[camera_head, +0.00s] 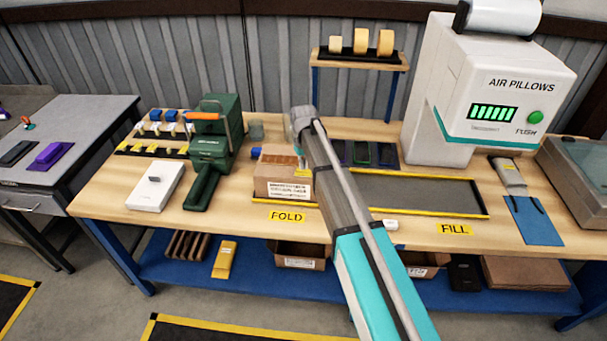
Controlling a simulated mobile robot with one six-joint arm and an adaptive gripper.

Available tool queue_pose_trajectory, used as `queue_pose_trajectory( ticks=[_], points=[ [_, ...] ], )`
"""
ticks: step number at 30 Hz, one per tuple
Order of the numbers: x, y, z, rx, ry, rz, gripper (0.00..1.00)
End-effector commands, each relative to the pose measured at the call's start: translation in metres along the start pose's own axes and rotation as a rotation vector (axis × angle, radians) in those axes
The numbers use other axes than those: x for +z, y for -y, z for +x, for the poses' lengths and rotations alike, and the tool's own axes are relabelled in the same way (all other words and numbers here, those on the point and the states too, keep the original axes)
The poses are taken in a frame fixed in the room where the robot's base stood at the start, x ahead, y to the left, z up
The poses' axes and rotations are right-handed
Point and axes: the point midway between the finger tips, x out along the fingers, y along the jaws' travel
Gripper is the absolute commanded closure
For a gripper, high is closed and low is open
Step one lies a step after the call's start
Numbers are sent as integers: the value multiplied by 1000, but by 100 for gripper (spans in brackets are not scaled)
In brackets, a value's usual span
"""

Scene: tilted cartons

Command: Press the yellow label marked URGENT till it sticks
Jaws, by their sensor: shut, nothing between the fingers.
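A brown carton (272,181) stands on the workbench behind the yellow FOLD sign, with a white printed label (290,190) on its front. A small yellow patch (303,173) shows at the carton's right upper edge; no URGENT wording can be read on it. My arm crosses the bench from the lower right, its wrist above and behind the carton. My gripper (300,162) points down at the carton's right side, mostly hidden by my arm. It is shut and empty. I cannot tell whether its tips touch the carton.
A green tape machine (211,140) stands left of the carton, with a white box (155,186) farther left. A grey mat (420,193) with yellow edging lies right of my arm. The AIR PILLOWS machine (487,90) stands at the back right. A blue tape-like item (256,152) is beside the carton.

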Motion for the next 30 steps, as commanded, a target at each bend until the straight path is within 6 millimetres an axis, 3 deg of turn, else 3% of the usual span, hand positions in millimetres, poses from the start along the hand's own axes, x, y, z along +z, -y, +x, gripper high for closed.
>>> queue_pose_trajectory(
  ticks=[30],
  points=[
    [0,-1,15,0,0,1,100]
  ],
)
